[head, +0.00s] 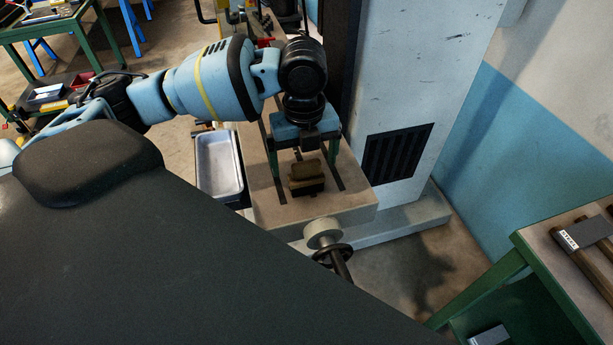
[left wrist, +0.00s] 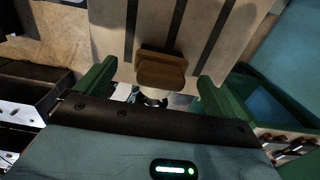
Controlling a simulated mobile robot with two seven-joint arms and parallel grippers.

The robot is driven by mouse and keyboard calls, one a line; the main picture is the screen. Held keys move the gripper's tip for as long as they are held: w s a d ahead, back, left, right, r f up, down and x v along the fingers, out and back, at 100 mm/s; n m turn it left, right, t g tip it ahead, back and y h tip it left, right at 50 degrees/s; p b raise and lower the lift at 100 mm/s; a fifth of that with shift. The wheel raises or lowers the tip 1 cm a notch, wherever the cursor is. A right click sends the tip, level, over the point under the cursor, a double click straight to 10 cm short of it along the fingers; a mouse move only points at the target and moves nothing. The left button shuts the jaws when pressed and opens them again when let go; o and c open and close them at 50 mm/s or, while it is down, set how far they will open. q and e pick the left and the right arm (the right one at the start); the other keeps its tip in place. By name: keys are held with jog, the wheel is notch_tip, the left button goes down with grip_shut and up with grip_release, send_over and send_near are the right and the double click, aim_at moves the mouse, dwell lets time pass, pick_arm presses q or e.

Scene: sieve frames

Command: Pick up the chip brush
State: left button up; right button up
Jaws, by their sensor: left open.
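The chip brush (head: 307,178) is a small block with a tan-brown upper part and a darker base. It sits on the slotted grey machine table (head: 357,204). My left gripper (head: 304,167) points down over it, with its two green fingers spread to either side of the brush. In the left wrist view the brush (left wrist: 161,72) shows between the tips of the open fingers (left wrist: 157,76), with a gap on each side. Its lower part is partly hidden from the wrist camera. My right gripper is not in view.
The pale machine column (head: 405,75) with a black vent stands just behind and right of the machine table. A handwheel (head: 332,254) sticks out at its front. A metal tray (head: 218,165) lies to the left. A green-framed bench (head: 560,260) stands at the right.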

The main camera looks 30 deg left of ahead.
aim_at(306, 175)
pick_arm(q)
jog(key=f, duration=0.4)
jog(key=shift+s+d+f, duration=0.15)
jog(key=shift+d+f, duration=0.15)
jog(key=shift+f, duration=0.1)
jog(key=shift+c, duration=0.4)
jog(key=c, duration=1)
jog(key=shift+c, duration=0.2)
jog(key=shift+r, duration=0.15)
